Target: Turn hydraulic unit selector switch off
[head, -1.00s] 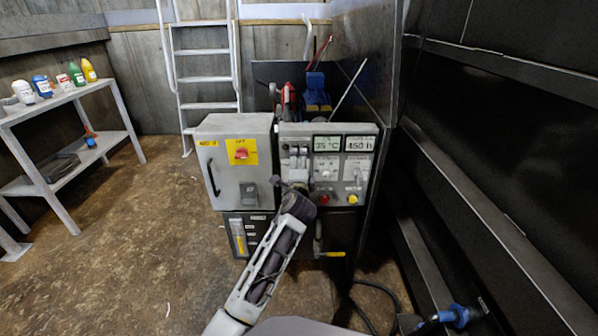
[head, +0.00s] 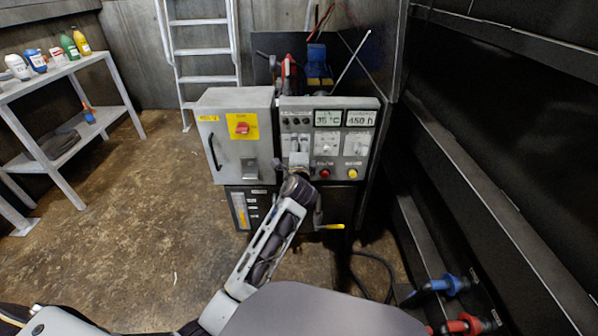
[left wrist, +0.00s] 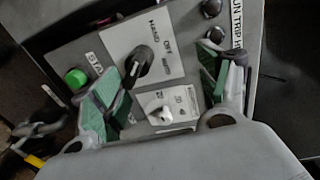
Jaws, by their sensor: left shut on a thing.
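The control panel (head: 327,118) is on the front of the hydraulic unit, right of a grey cabinet. In the left wrist view, the gripper's green-padded fingers (left wrist: 168,78) stand either side of a black selector switch (left wrist: 142,62) on a white plate lettered HAND, OFF, AUTO. The switch is close against the left finger; its contact with the other finger is unclear. My right gripper is out of view.
The grey cabinet (head: 236,158) has a red switch (head: 241,128) on a yellow plate. A red button (head: 325,173) and a yellow one (head: 352,173) are low on the panel. A dark wall flanks the right. Floor (head: 130,215) on the left is clear.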

